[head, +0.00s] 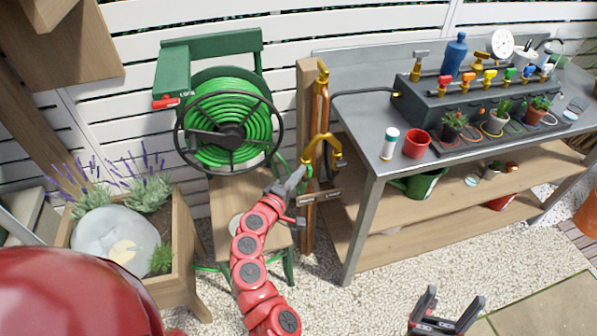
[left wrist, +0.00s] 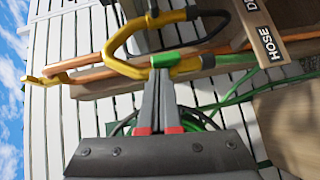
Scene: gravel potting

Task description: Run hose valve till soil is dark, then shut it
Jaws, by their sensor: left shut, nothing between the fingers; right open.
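A brass and yellow tap with a forked loop (head: 322,148) is fixed to a copper pipe on a wooden post (head: 307,85). In the left wrist view the yellow loop (left wrist: 122,62) has a short green piece (left wrist: 166,60) at its foot. My left gripper (head: 299,175) is shut and empty, its tips at or just below that green piece; contact cannot be told. Its fingers also show in the left wrist view (left wrist: 158,75). My right gripper (head: 447,308) is open and empty above the gravel. Small potted plants (head: 498,117) stand on the bench; their soil is too small to judge.
A planter with lavender (head: 181,240) stands at left. The metal bench (head: 364,150) carries a red cup (head: 416,144), a white jar (head: 389,144) and a manifold with coloured valves. A HOSE sign (left wrist: 265,45) is near the tap.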

